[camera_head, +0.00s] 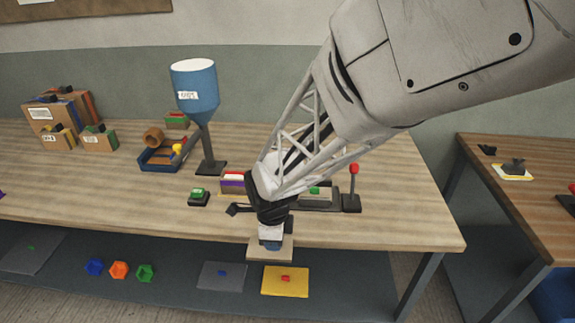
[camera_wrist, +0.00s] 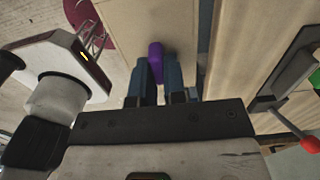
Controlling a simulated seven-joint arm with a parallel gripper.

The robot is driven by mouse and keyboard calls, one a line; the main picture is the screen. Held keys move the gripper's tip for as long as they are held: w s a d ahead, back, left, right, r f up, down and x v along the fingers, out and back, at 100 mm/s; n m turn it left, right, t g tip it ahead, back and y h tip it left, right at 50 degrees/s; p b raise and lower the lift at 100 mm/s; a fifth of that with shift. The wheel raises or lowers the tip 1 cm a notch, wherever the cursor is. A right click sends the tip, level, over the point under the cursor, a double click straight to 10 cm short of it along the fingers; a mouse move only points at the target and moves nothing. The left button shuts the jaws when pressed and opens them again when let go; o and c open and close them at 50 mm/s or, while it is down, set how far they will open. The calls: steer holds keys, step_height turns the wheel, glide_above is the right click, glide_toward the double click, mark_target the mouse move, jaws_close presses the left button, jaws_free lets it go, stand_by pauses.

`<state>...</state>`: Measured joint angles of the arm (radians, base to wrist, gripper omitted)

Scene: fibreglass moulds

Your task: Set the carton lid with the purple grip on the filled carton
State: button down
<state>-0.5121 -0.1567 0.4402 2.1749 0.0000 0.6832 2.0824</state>
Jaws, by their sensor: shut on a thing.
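My gripper (camera_head: 271,240) is low over the front edge of the main table, pointing down. In the wrist view its two blue fingers (camera_wrist: 158,80) are shut on the purple grip (camera_wrist: 155,58), which stands between them. The grip belongs to a flat tan carton lid (camera_wrist: 135,25). In the head view the pale lid (camera_head: 284,252) shows just below the fingers and overlaps the table's front edge in the picture; the grip is hidden there. I cannot make out the filled carton for certain. Whether the lid touches anything beneath it cannot be told.
A lever with a red knob (camera_head: 354,170) stands right of my gripper. A small striped box (camera_head: 232,183) and a green button (camera_head: 198,195) are to the left. A blue hopper (camera_head: 195,90) stands farther back. Coloured plates, including a yellow one (camera_head: 300,280), lie lower down.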

stand_by(0.4)
steer(key=w+a+r, duration=0.2)
steer(key=w+a, duration=0.3)
steer(key=w, duration=0.4)
steer(key=w+a+r, duration=0.2)
steer(key=w+a, duration=0.3)
steer(key=w, duration=0.4)
steer(key=w+a+r, duration=0.3)
steer(key=w+a, duration=0.2)
steer(key=w, duration=0.5)
steer(key=shift+r, duration=0.1)
steer(key=shift+f, duration=0.2)
steer(key=shift+f, duration=2.55)
steer(key=shift+f, duration=0.25)
steer(key=c, duration=1.1)
jaws_free()
steer(key=shift+r, duration=0.1)
